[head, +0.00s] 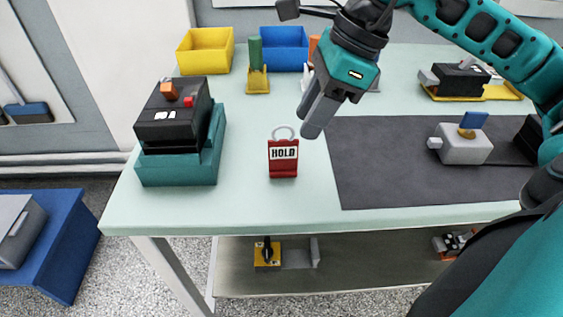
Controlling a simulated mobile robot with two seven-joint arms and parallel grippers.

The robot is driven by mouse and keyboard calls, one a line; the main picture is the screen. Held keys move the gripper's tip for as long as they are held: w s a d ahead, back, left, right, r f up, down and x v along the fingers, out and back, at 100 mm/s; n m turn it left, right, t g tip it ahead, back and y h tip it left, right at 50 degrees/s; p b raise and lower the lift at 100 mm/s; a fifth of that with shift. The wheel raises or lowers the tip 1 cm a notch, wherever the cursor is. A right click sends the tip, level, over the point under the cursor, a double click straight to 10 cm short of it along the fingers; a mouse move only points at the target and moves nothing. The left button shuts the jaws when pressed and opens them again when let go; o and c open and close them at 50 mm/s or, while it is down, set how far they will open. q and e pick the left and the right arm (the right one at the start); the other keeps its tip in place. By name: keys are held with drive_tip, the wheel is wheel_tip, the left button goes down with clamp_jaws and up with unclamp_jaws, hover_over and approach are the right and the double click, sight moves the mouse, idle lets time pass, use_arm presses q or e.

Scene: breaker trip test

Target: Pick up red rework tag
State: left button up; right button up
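The red rework tag (283,168) stands on the pale green table near its front edge. It has a white label reading HOLD and a grey loop on top. My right gripper (318,117) reaches in from the upper right and hangs above and to the right of the tag, apart from it. Its fingers point down and overlap in this view, so I cannot tell whether they are open or shut. I see nothing held in it. My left gripper is not in view.
A black device in a teal holder (180,172) stands left of the tag. A dark mat (385,185) with a grey device (465,145) lies to the right. Yellow (205,52) and blue (284,50) bins stand at the back. The table (250,205) around the tag is clear.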

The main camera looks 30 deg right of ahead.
sight(286, 140)
drive_tip(key=x, duration=0.4)
drive_tip(key=w+x, duration=0.1)
drive_tip(key=x, duration=0.2)
drive_tip(key=shift+w+a+r, duration=0.1)
drive_tip(key=shift+w+a, duration=0.05)
drive_tip(key=shift+a, duration=0.15)
drive_tip(key=shift+w+a+f, duration=0.15)
drive_tip(key=shift+f, duration=0.35)
drive_tip(key=shift+c, duration=0.5)
clamp_jaws()
